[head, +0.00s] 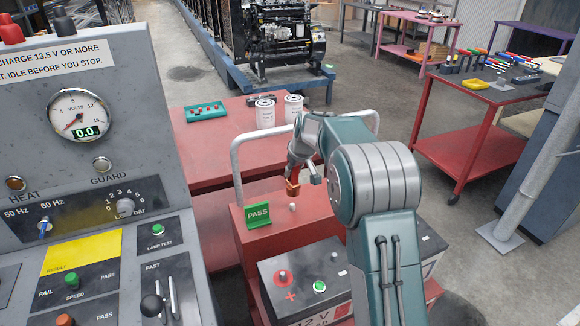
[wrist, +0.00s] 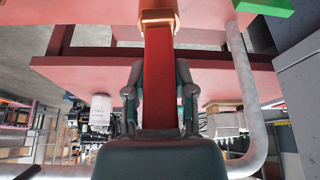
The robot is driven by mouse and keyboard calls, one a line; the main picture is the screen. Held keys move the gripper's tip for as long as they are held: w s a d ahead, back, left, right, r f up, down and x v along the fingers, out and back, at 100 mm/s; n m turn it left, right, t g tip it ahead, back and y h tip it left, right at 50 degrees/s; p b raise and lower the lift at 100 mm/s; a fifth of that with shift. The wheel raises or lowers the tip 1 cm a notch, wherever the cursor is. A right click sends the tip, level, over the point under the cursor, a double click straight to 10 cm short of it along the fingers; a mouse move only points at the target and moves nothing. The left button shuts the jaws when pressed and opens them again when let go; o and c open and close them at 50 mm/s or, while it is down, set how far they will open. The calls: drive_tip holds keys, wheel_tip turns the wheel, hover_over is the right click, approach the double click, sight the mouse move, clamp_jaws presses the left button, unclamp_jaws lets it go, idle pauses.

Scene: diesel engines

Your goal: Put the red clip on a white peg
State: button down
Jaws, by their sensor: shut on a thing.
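My gripper (wrist: 160,100) is shut on the red clip (wrist: 158,70), with one finger on each side of it in the wrist view. The clip has a red body and a copper-coloured jaw end (wrist: 158,22). In the head view the clip (head: 296,165) hangs tilted, copper end down, above the red box (head: 262,222). A short white peg (head: 292,207) stands on the box top, just below the copper end, and looks apart from it. My arm hides the right part of the box top. I cannot make out the peg in the wrist view.
A grey pipe frame (head: 237,165) rises over the box. A battery (head: 300,262) is in front, a grey control panel (head: 95,150) at left. White filters (head: 265,112) and a teal tray (head: 205,112) are behind.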

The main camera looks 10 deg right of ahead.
sight(293, 184)
drive_tip(key=shift+d+f, duration=0.25)
drive_tip(key=shift+f, duration=0.25)
drive_tip(key=shift+a+f, duration=0.7)
drive_tip(key=shift+f, duration=0.3)
drive_tip(key=shift+d+f, duration=0.25)
drive_tip(key=shift+f, duration=0.4)
drive_tip(key=shift+d+f, duration=0.2)
drive_tip(key=shift+f, duration=0.4)
drive_tip(key=shift+a+f, duration=0.3)
drive_tip(key=shift+f, duration=0.25)
drive_tip(key=shift+d, duration=0.15)
drive_tip(key=shift+c, duration=1.8)
unclamp_jaws()
